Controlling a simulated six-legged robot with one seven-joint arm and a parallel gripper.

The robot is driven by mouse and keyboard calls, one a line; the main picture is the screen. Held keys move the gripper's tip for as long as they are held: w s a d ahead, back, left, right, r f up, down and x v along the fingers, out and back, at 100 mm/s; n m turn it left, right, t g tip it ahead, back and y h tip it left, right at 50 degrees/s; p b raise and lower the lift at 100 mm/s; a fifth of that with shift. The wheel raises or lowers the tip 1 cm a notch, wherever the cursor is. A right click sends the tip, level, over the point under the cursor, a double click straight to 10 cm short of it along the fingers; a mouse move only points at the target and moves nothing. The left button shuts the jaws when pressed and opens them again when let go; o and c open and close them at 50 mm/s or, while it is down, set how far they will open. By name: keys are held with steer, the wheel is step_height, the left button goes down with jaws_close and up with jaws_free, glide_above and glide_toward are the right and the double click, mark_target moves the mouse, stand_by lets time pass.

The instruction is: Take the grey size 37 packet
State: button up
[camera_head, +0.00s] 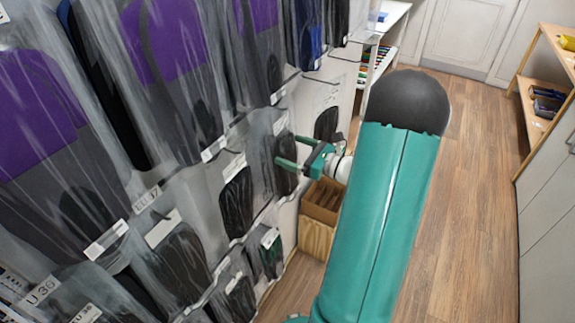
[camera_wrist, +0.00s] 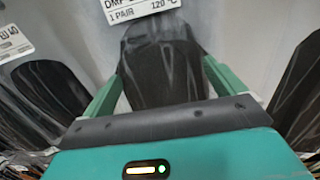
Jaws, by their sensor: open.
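My gripper (camera_head: 288,152) reaches left to the hanging wall of clear packets. Its two green fingers are apart. In the wrist view, a packet with a dark grey insole (camera_wrist: 160,66) lies between the fingers of my gripper (camera_wrist: 162,82). Its white label reads "1 PAIR" and "120 °C"; the size is cut off. In the head view, a dark insole packet (camera_head: 286,182) hangs just below the fingers. Contact with the fingers is unclear.
Purple and grey packets (camera_head: 165,40) hang above, and more dark packets (camera_head: 236,200) hang alongside. In the wrist view, a neighbouring packet label (camera_wrist: 14,44) seems to read 40. The wooden floor (camera_head: 470,200) at right is clear.

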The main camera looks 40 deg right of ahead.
steer(key=c, duration=1.4)
steer(key=shift+r, duration=0.1)
